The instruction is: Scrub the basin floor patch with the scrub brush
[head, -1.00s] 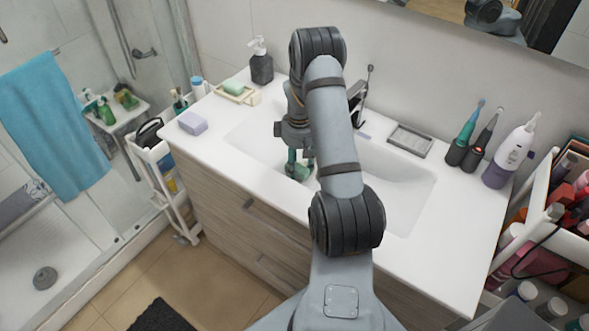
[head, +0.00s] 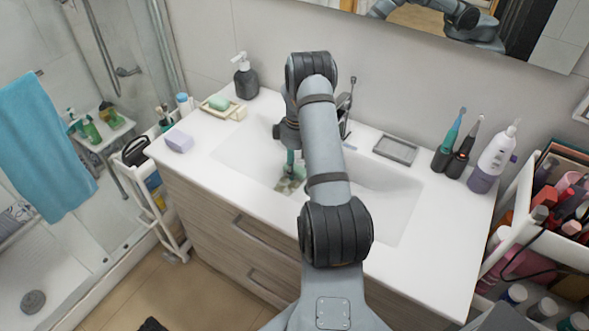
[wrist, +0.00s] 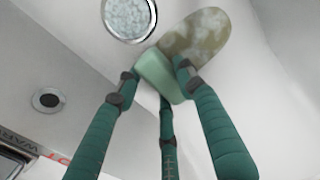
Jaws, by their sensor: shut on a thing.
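The white basin (head: 385,205) is set in the countertop. A mottled brown-green patch (head: 286,186) lies on its floor, left of centre. It shows as a stained oval (wrist: 205,32) in the wrist view. My gripper (head: 291,160) points down into the basin just above the patch. Its teal fingers are shut on the pale green scrub brush (wrist: 158,72). In the wrist view the brush overlaps the near edge of the patch; I cannot tell whether it touches the floor. The bristles are hidden, and in the head view the brush is mostly masked by my gripper.
A round drain (wrist: 128,16) sits beside the patch. The faucet (head: 344,108) stands behind my arm. A soap dispenser (head: 245,78), soap dish (head: 236,113) and lilac block (head: 179,141) are at left; a grey tray (head: 396,149) and toothbrushes (head: 452,140) at right. The front right counter is clear.

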